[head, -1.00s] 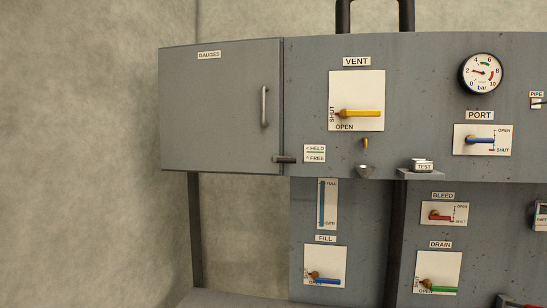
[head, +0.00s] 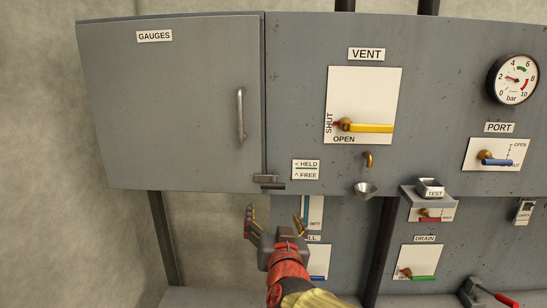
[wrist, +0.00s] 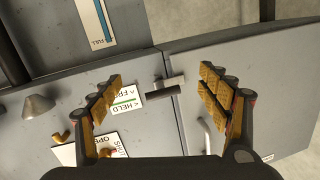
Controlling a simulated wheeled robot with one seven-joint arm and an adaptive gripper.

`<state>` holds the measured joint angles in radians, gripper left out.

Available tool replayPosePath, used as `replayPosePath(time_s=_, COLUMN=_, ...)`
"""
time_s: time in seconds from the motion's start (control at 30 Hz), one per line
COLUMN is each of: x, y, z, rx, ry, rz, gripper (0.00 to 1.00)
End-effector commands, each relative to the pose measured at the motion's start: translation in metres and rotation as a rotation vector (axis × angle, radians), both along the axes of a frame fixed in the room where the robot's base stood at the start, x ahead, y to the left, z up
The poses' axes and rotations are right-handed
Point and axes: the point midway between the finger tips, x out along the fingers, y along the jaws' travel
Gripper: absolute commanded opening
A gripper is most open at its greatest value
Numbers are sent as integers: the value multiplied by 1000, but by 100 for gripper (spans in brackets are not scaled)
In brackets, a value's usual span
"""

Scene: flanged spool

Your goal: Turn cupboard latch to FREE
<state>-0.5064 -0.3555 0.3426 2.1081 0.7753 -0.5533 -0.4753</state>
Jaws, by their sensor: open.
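The cupboard latch (head: 272,186) is a short dark bar at the lower right corner of the grey GAUGES door (head: 175,110). It lies level, by the seam between door and panel. Beside it a label (head: 305,169) reads HELD with a left arrow and FREE with an up arrow. My gripper (head: 273,216) is open and empty, just below the latch in the head view. In the wrist view the latch (wrist: 163,91) shows between the spread fingers (wrist: 160,80), with no visible contact. The door is closed.
The door handle (head: 241,114) is above the latch. To the right are the yellow VENT lever (head: 370,128), a small spout (head: 368,159) over a funnel (head: 365,189), and a TEST ledge (head: 428,197). The space left of my gripper, under the cupboard, is open.

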Motion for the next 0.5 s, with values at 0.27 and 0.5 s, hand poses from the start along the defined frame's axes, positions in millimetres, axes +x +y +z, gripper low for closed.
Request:
replayPosePath(time_s=0.27, x=15, y=7, z=43, rx=-15, ry=-91, rz=-141, gripper=77)
replayPosePath(time_s=0.5, x=33, y=4, z=44, rx=-20, ry=-101, rz=-165, gripper=77)
